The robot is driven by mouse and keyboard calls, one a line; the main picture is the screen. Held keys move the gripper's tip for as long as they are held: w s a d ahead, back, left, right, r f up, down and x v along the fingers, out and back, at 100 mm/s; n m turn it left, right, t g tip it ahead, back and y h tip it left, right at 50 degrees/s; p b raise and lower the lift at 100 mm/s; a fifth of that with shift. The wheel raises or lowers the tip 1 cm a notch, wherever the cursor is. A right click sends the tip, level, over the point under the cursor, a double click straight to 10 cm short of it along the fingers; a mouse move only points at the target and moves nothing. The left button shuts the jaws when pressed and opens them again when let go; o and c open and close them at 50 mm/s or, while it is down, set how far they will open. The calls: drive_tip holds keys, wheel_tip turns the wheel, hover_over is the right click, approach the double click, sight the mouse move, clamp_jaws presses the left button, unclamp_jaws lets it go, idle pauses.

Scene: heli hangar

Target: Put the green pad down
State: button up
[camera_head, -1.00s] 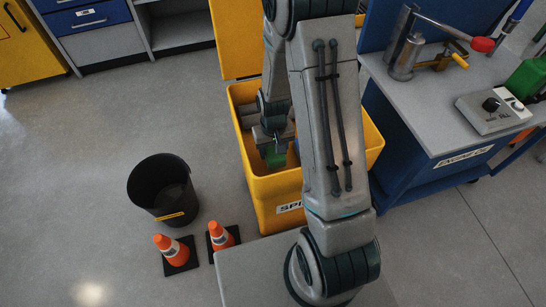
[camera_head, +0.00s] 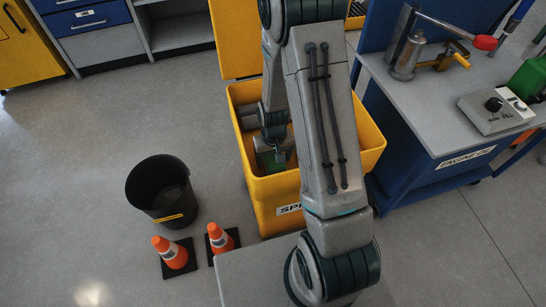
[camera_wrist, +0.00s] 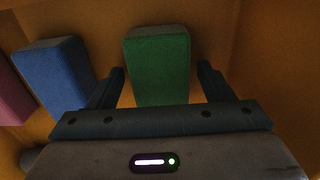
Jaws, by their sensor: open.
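The green pad (camera_wrist: 160,62) is inside the yellow bin (camera_head: 259,188), and a bit of it shows at my gripper in the head view (camera_head: 275,160). In the wrist view my gripper (camera_wrist: 162,82) is open, with one finger on each side of the green pad and gaps between pad and fingers. The pad stands on end near the bin's wall. My arm hides part of the bin's inside in the head view.
A blue pad (camera_wrist: 54,75) and a pink pad (camera_wrist: 10,92) stand left of the green pad. Outside are a black bucket (camera_head: 162,190), two orange cones (camera_head: 170,250) and a workbench (camera_head: 440,110). Bin walls surround my gripper closely.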

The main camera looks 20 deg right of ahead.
wheel_tip(320, 180, up, 12)
drive_tip(key=p, duration=0.4)
wheel_tip(320, 180, up, 10)
drive_tip(key=r, duration=0.1)
hover_over(274, 158)
drive_tip(key=s, duration=0.5)
drive_tip(key=s+r+t, duration=0.1)
drive_tip(key=s+r, duration=0.5)
drive_tip(key=s, duration=0.2)
drive_tip(key=shift+s+r+t, duration=0.15)
drive_tip(key=shift+t, duration=0.15)
wheel_tip(274, 158, up, 22)
drive_tip(key=t+p, duration=0.1)
drive_tip(key=p, duration=1.8)
drive_tip(key=shift+a, duration=0.15)
drive_tip(key=shift+o, duration=0.5)
